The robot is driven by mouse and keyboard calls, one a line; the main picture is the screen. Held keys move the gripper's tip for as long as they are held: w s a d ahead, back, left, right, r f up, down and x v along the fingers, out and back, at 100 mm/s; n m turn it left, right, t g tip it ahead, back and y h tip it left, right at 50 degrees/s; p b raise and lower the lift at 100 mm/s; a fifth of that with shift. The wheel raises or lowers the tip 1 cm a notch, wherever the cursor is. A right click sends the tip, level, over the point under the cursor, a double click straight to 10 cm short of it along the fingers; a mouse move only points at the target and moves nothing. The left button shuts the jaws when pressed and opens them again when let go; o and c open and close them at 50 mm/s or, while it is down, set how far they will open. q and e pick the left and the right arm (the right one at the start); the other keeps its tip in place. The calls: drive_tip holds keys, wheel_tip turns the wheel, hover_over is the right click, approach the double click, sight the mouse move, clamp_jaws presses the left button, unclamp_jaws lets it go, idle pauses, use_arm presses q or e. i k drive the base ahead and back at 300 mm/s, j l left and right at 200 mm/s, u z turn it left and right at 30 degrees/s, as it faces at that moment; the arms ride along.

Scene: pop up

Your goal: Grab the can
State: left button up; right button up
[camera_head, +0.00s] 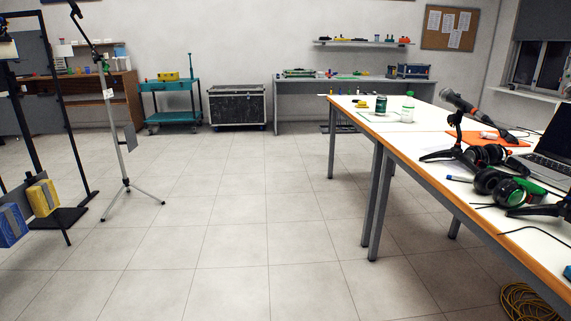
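A small dark green can (381,104) stands upright near the far end of the long white table (425,143) on the right. A clear bottle with a green cap (407,108) stands just to the right of the can, apart from it. Neither of my grippers shows in the head view.
The table also holds a microphone on a stand (457,118), headphones (500,185) and a laptop (553,158). A coiled yellow cable (530,302) lies on the floor at lower right. A tripod stand (121,150) stands at left. The tiled floor (240,220) in the middle is clear.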

sight(381, 106)
drive_tip(key=i+j, duration=0.1)
drive_tip(key=i, duration=2.4)
drive_tip(key=l+z, duration=0.05)
drive_tip(key=l, duration=0.05)
